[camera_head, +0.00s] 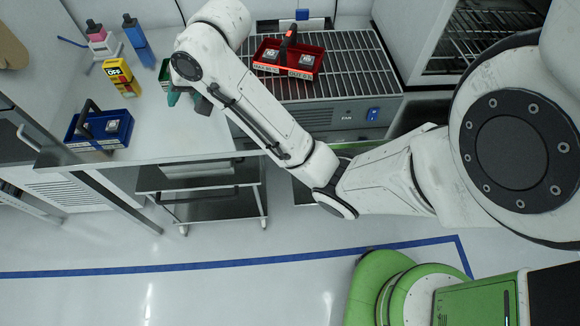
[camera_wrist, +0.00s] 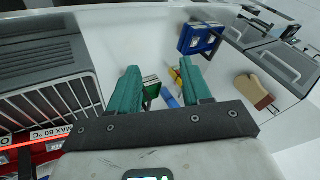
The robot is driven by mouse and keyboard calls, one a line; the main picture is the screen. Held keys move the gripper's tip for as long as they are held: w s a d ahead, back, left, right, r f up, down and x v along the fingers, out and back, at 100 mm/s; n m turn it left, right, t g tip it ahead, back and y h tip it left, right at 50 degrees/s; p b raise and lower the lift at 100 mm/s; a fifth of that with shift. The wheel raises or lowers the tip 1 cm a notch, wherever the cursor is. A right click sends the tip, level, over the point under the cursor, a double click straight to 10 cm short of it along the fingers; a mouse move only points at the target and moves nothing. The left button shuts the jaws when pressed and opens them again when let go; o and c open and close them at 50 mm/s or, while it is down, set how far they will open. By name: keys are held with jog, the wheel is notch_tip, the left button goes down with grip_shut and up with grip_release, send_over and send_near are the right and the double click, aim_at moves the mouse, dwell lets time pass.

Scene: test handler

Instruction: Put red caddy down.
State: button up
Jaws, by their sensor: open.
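The red caddy (camera_head: 316,66) rests upright on the slatted metal rack in the head view. It has a dark handle and holds pale square chips in its two sides. In the wrist view part of it (camera_wrist: 48,152) shows at the lower left, beside the rack and outside my fingers. My gripper (camera_wrist: 159,68) has its two teal fingers apart, with nothing held between them. In the head view my gripper (camera_head: 176,97) is mostly hidden by my wrist, over the white counter to the left of the caddy.
A blue caddy (camera_head: 122,133) stands near the counter's front left. A yellow box (camera_head: 121,77) and bottles (camera_head: 137,38) stand behind it. A green container (camera_wrist: 151,88) shows beyond my fingers. The metal rack (camera_head: 345,80) has bare slats right of the red caddy.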

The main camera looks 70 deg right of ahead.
jog(key=s+a+f+n+g+y, duration=0.1)
jog(key=s+a+f+n+g, duration=0.3)
jog(key=s+a+f, duration=0.8)
jog(key=s+d+f+n+g+h, duration=0.1)
jog(key=s+f+n, duration=0.4)
jog(key=s, duration=0.8)
notch_tip(320, 180, down, 2)
jog(key=shift+s+d+f+g+h, duration=0.25)
jog(key=shift+s+d+g+h, duration=0.2)
jog(key=shift+d, duration=0.2)
jog(key=shift+w, duration=0.15)
